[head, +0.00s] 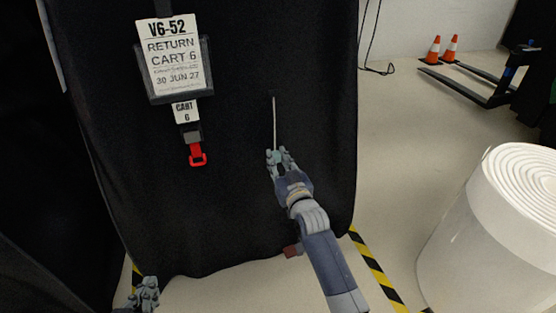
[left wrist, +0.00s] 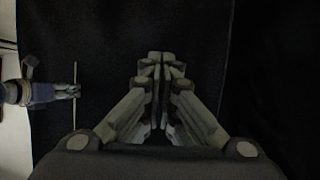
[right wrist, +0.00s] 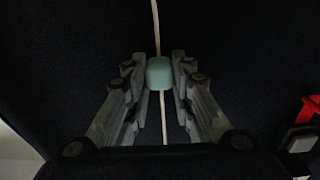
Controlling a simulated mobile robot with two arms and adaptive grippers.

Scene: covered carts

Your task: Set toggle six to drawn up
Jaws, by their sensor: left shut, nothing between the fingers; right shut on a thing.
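The black cover (head: 240,210) of cart 6 hangs in front of me. A thin pale cord (head: 274,120) runs up its face above my right gripper (head: 278,157). In the right wrist view a pale teal toggle (right wrist: 159,73) sits on the cord, between the fingertips of my right gripper, which is shut on it. The cord shows above and below the toggle there. My left gripper (head: 148,290) is shut and empty, low at the left near the cover's bottom edge. The left wrist view shows its closed fingers (left wrist: 161,90) and, at left, my right gripper (left wrist: 68,91) at the cord.
A white roll (head: 495,235) stands at right. Cones (head: 450,47) and a pallet jack (head: 480,85) stand behind. Striped tape (head: 375,270) marks the floor.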

